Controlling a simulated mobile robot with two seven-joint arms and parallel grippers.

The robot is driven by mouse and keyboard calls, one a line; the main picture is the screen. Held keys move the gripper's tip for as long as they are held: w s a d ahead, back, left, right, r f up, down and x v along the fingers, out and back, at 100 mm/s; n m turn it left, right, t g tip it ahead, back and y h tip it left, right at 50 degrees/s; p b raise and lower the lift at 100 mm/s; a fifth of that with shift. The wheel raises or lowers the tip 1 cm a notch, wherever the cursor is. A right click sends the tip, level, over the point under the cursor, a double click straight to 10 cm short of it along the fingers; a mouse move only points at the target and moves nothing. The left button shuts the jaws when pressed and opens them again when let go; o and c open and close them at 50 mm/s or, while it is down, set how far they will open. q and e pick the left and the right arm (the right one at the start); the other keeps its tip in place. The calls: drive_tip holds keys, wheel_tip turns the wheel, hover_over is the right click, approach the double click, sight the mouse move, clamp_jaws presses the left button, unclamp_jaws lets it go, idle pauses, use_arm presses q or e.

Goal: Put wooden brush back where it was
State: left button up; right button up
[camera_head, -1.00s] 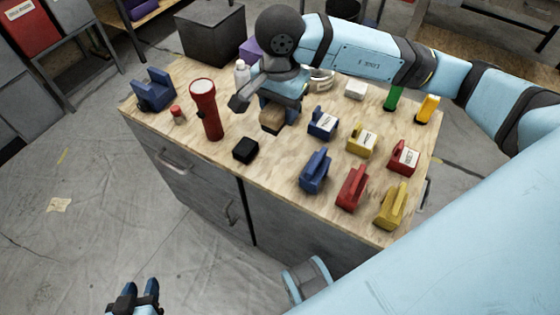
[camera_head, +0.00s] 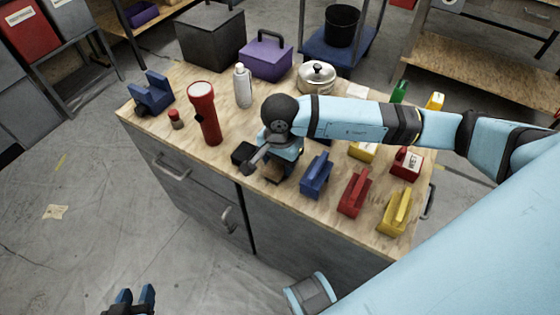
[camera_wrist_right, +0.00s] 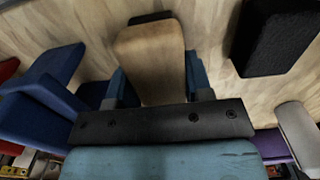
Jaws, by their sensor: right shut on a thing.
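The wooden brush (camera_wrist_right: 150,50) is a tan wooden block with a dark strip at its far end in the right wrist view. My right gripper (camera_wrist_right: 156,70) is shut on it, one finger on each side. In the head view the brush (camera_head: 272,173) shows only in part beneath my right gripper (camera_head: 276,162), close to the table's front edge. It is between a black block (camera_head: 243,153) and a blue handled block (camera_head: 316,176). I cannot tell whether it touches the table. My left gripper (camera_head: 135,297) is open and empty, low over the floor.
A red flashlight (camera_head: 206,118) stands left of the black block. Red (camera_head: 354,194) and yellow (camera_head: 395,211) handled blocks line the front right. A white bottle (camera_head: 243,86), purple toolbox (camera_head: 266,59) and lidded pot (camera_head: 316,76) are at the back. Bare tabletop lies between flashlight and bottle.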

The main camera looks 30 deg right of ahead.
drive_tip(key=shift+f, duration=0.2)
drive_tip(key=o, duration=1)
drive_tip(key=shift+r, duration=0.1)
drive_tip(key=shift+c, duration=0.2)
use_arm(q)
drive_tip(key=shift+r, duration=0.1)
use_arm(e)
drive_tip(key=shift+r, duration=0.15)
drive_tip(key=shift+r, duration=0.25)
wheel_tip(320, 180, up, 11)
drive_tip(key=shift+w+f+p, duration=0.1)
drive_tip(key=shift+f+p, duration=0.1)
drive_tip(key=shift+p, duration=0.65)
use_arm(q)
drive_tip(key=shift+s+a, duration=0.1)
drive_tip(key=shift+a, duration=0.1)
use_arm(e)
drive_tip(key=shift+r, duration=0.5)
drive_tip(key=shift+f, duration=0.1)
